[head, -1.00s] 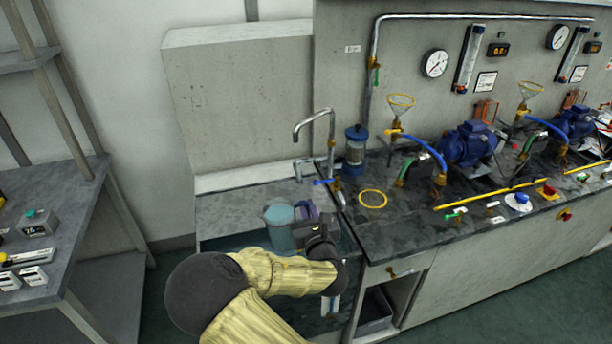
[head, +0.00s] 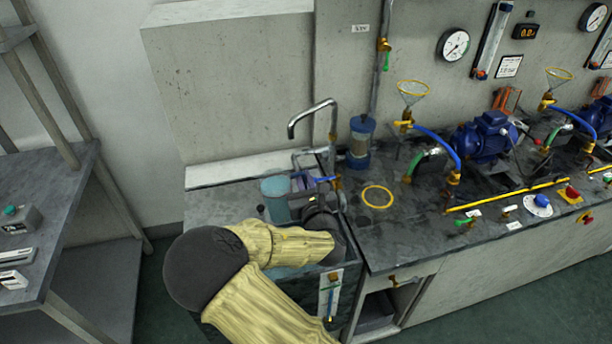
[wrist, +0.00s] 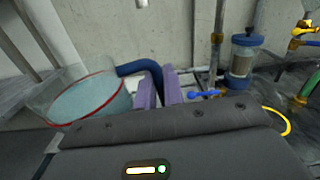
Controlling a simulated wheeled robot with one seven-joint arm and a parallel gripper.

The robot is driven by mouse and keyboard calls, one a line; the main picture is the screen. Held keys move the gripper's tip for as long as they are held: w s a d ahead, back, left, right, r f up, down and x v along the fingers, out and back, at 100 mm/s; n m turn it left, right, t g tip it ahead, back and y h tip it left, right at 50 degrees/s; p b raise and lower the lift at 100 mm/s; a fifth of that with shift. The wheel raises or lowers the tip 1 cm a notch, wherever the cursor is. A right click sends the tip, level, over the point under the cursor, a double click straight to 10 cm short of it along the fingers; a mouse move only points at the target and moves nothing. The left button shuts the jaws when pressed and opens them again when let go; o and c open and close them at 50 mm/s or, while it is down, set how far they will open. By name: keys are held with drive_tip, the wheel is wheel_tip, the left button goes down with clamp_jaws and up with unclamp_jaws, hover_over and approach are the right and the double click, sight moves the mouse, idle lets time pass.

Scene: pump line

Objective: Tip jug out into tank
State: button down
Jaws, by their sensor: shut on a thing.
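The jug (head: 275,198) is clear and bluish with a blue handle, and it looks close to upright. The jug is above the tank's back part.
A bent metal tap (head: 312,112) with a blue lever stands just behind and right of the jug. A clear canister with a blue cap (head: 360,140) and a yellow ring (head: 377,196) are on the bench to the right. A grey shelf (head: 45,215) stands at the left.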

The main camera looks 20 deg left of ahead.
drive_tip(key=f+n+b, duration=0.2)
drive_tip(key=b, duration=0.1)
drive_tip(key=shift+s+f+y, duration=0.3)
drive_tip(key=shift+s, duration=0.05)
drive_tip(key=shift+n, duration=0.3)
idle(0.4)
drive_tip(key=shift+s+r+n, duration=0.1)
drive_tip(key=shift+n, duration=0.6)
drive_tip(key=shift+a, duration=0.1)
drive_tip(key=shift+s+r+n+y, duration=0.1)
drive_tip(key=shift+r+n+y, duration=0.2)
drive_tip(key=shift+r+n, duration=0.3)
